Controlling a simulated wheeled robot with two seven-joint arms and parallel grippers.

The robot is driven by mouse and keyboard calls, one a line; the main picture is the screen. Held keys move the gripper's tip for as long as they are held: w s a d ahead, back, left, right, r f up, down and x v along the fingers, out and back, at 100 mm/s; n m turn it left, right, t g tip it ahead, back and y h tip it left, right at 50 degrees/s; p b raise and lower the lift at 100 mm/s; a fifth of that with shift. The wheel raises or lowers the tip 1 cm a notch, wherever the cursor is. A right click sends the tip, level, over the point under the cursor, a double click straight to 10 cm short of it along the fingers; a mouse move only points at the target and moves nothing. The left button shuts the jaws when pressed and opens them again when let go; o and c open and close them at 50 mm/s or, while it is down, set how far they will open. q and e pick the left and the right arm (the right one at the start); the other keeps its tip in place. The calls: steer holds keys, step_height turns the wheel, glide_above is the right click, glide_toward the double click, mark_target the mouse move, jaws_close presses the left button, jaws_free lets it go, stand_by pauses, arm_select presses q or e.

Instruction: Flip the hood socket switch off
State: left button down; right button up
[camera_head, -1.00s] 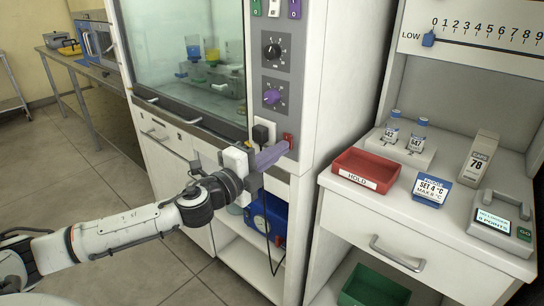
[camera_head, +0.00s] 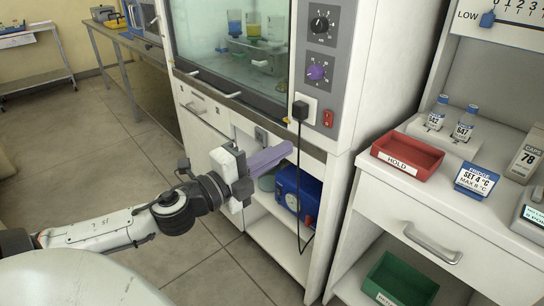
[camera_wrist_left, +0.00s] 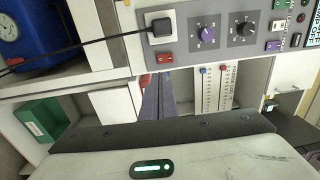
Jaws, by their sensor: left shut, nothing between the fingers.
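The hood socket switch (camera_head: 328,118) is a small red rocker on the fume hood's grey front post. It sits just right of the white socket (camera_head: 305,103) with a black plug (camera_head: 299,111) in it. In the left wrist view the red switch (camera_wrist_left: 165,58) shows beside the socket (camera_wrist_left: 160,23); which way the rocker is set is too small to tell. My left gripper (camera_head: 286,149), with purple fingers, is shut and empty. It is below and left of the switch, apart from it. In the left wrist view its fingers (camera_wrist_left: 158,88) point toward the switch. My right gripper is out of view.
Above the socket are a purple knob (camera_head: 316,72) and a black knob (camera_head: 319,25). The plug's cord (camera_head: 299,190) hangs past a blue box (camera_head: 296,186) on the lower shelf. A red HOLD tray (camera_head: 408,152) stands on the white bench at right. Open floor lies at left.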

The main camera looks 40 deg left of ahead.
arm_select(q)
steer(key=shift+s+a, duration=0.15)
steer(key=shift+s, duration=0.8)
steer(key=s+d+f+n+g+y+p, duration=0.15)
steer(key=s+f+n+g, duration=0.35)
steer(key=f, duration=0.6)
steer(key=s+d+f+n+g+y+p, duration=0.1)
steer(key=s+d+f+n, duration=0.15)
steer(key=f+n, duration=0.6)
steer(key=s+d+f+n+g+h, duration=0.1)
steer(key=s+d+f+n, duration=0.1)
steer(key=s+d+f, duration=0.2)
steer(key=s+d+f+n+g+h+p, duration=0.1)
steer(key=s+d+f+g+h, duration=0.1)
steer(key=s+d+f, duration=0.3)
steer(key=d+f, duration=0.3)
steer(key=d, duration=0.3)
steer(key=shift+f+n+g, duration=0.3)
steer(key=shift+f+n, duration=0.05)
steer(key=shift+a, duration=0.1)
